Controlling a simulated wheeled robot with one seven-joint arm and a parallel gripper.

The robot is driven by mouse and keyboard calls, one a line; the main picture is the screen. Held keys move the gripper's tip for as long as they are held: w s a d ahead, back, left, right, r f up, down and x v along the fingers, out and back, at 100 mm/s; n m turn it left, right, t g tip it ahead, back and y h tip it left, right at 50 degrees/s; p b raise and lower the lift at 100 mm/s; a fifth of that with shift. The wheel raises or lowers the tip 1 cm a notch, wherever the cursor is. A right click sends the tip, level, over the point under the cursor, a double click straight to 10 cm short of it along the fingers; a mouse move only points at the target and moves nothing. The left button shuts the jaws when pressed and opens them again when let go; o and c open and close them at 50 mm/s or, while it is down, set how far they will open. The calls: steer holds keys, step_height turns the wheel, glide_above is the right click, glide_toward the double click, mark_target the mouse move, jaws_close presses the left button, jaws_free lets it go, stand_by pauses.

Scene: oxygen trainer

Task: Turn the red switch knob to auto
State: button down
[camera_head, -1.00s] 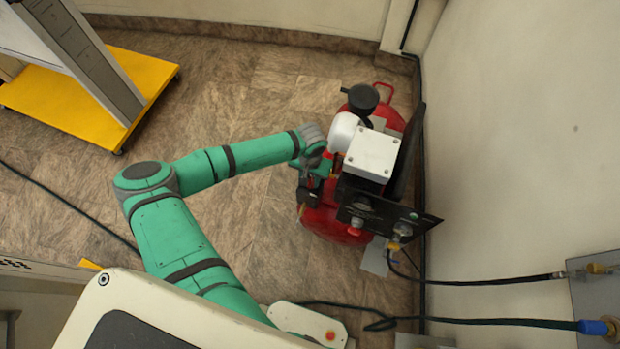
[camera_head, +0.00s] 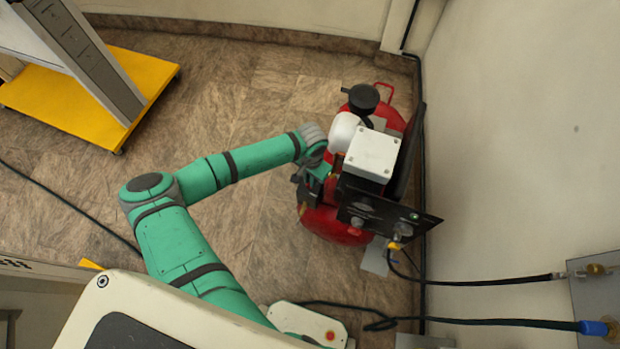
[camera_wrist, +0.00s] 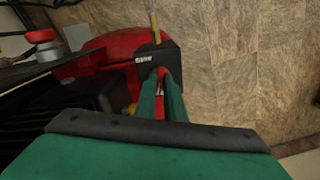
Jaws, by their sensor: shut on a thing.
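The red switch knob (camera_wrist: 161,72) shows as a small red strip between my green fingers in the wrist view. It sits on the front of a black switch box (camera_wrist: 172,58) beside the red tank (camera_wrist: 100,50). My gripper (camera_wrist: 161,84) is shut on the knob, with a finger on either side. Most of the knob is hidden by the fingers, and I cannot read its setting. In the head view my gripper (camera_head: 316,174) is at the left side of the compressor, and the knob is hidden there.
A white-topped unit (camera_head: 372,155) and a dark panel (camera_head: 390,215) with gauges stand above the red tank. The wall is close on the right, with hoses (camera_head: 480,283) running to it. Open tiled floor lies left. A yellow-based stand (camera_head: 90,110) is at upper left.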

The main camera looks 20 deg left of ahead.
steer(key=m, duration=0.3)
steer(key=shift+s+m, duration=0.1)
steer(key=shift+m, duration=0.3)
steer(key=m, duration=0.3)
steer(key=shift+m, duration=0.3)
steer(key=m, duration=0.3)
steer(key=shift+a+m, duration=0.1)
steer(key=shift+m, duration=2)
steer(key=c, duration=1.8)
jaws_free()
steer(key=shift+c, duration=0.2)
